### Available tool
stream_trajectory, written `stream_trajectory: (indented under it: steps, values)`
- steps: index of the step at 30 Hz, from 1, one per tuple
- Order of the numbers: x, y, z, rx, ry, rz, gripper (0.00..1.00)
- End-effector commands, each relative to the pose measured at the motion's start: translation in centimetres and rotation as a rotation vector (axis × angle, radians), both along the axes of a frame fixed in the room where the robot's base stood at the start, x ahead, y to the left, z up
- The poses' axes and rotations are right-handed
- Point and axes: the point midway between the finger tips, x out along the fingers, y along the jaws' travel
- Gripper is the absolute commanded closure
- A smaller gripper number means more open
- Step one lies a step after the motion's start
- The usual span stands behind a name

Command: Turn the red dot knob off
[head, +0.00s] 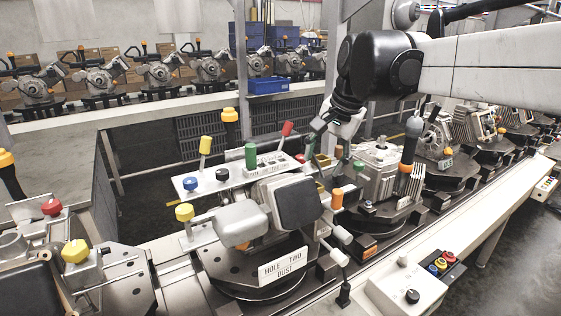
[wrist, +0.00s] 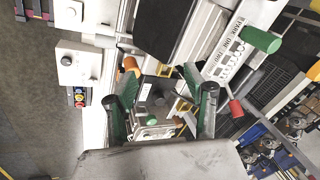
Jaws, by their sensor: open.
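My gripper (head: 325,150) is open and empty, above the far side of the fixture in the middle of the head view. In the wrist view its two dark fingers with green pads (wrist: 163,100) stand apart. A white control box (head: 385,292) on the conveyor's near edge carries a black round knob (head: 412,296); no red dot can be made out on it. A similar black knob (wrist: 67,60) shows at the left of the wrist view, away from the fingers. A red knob (head: 51,205) stands on the left fixture. I cannot tell which knob is the red dot knob.
A red-ended lever (head: 287,129) and a green cylinder (head: 251,156) stand near my gripper. A fixture labelled "HOLE TWO DUST" (head: 283,267) is in front. Colored push buttons (head: 439,265) sit beside the control box. The floor at right (head: 520,270) is clear.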

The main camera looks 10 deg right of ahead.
Motion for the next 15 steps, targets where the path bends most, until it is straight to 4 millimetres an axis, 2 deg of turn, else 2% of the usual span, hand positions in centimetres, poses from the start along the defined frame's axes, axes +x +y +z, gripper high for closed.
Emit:
stream_trajectory:
  steps: [5, 15]
  values:
    - [-0.71, 0.04, -0.34, -0.011, -0.012, 0.016, 0.52]
    - [-0.73, 0.05, -0.31, -0.012, -0.013, 0.019, 0.52]
